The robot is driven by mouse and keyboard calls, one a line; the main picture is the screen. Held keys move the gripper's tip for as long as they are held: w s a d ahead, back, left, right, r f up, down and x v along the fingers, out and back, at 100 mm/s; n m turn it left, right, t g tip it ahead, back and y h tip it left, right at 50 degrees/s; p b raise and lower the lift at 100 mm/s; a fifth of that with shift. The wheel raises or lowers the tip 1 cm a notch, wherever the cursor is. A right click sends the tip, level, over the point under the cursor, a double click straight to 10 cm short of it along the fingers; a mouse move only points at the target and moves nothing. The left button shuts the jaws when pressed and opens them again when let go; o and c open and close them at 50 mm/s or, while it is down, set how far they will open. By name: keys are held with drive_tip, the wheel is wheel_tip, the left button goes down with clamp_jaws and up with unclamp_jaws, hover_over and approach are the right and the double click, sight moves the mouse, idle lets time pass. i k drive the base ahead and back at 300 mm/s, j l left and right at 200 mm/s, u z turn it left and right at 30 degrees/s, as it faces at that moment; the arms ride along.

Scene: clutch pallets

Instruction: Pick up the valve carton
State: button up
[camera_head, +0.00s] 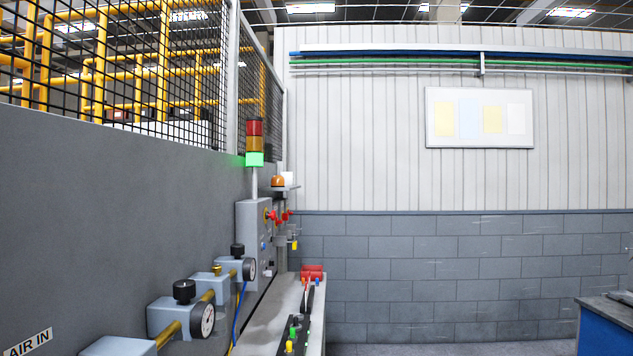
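I see no valve carton that I can make out in the head view. My gripper and arm do not show in this view either. A small white box-like thing (288,179) sits by the orange beacon on a bracket, but it is too small to tell what it is.
A grey wall with mesh runs along the left, carrying air regulators with gauges (203,318) and a grey control box (254,240) under a signal tower (254,143). A narrow bench (259,335) stands below. A blue workbench (606,325) is at right. Floor shows between them.

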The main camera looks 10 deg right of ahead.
sight(289, 177)
drive_tip(key=i+l+u, duration=0.25)
drive_tip(key=i+l, duration=0.65)
drive_tip(key=l, duration=0.1)
